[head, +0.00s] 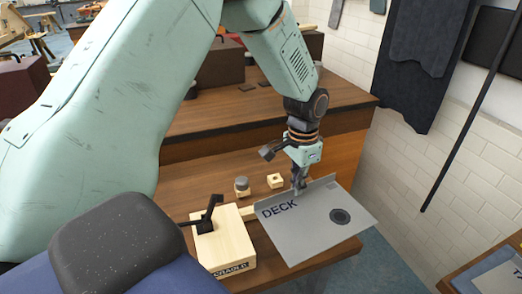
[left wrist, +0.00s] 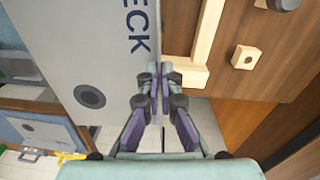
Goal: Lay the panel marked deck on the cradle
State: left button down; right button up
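The grey panel marked DECK (head: 318,232) is tilted above the front right part of the bench, its right side reaching past the bench edge. My left gripper (head: 299,188) is shut on the panel's raised far edge; the left wrist view shows the fingertips (left wrist: 160,75) pinched at the edge of the panel (left wrist: 105,50). The cradle shows as a pale wooden block (head: 225,245) with a dark, partly readable label, plus a bar partly hidden under the panel. The wrist view shows a pale wooden frame (left wrist: 206,45) beside the panel. I cannot tell whether panel and cradle touch. My right gripper is not in view.
A black clamp-like lever (head: 207,217) stands on the wooden block. A small wooden block with a hole (head: 275,181) and a round grey-topped piece (head: 242,186) sit on the bench behind. A higher wooden ledge (head: 260,107) runs behind them. Floor shows right of the bench.

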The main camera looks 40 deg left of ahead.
pick_arm(q)
jog(key=a+m+p, duration=0.1)
jog(key=a+p, duration=0.2)
jog(key=a, duration=0.5)
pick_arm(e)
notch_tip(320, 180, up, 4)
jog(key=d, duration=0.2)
pick_arm(q)
jog(key=a+f+b, duration=0.1)
jog(key=f+b, duration=0.2)
jog(key=a+f+b, duration=0.1)
jog(key=f, duration=0.1)
jog(key=shift+s+a+b, duration=0.3)
jog(key=shift+b, duration=0.1)
jog(key=shift+f, duration=0.35)
jog(key=shift+d+f+b, duration=0.25)
jog(key=shift+d+b, duration=0.1)
jog(key=shift+d, duration=0.1)
jog(key=shift+a+f, duration=0.15)
jog(key=shift+a, duration=0.2)
jog(key=shift+d, duration=0.3)
jog(key=shift+a+p, duration=0.2)
jog(key=shift+p, duration=0.15)
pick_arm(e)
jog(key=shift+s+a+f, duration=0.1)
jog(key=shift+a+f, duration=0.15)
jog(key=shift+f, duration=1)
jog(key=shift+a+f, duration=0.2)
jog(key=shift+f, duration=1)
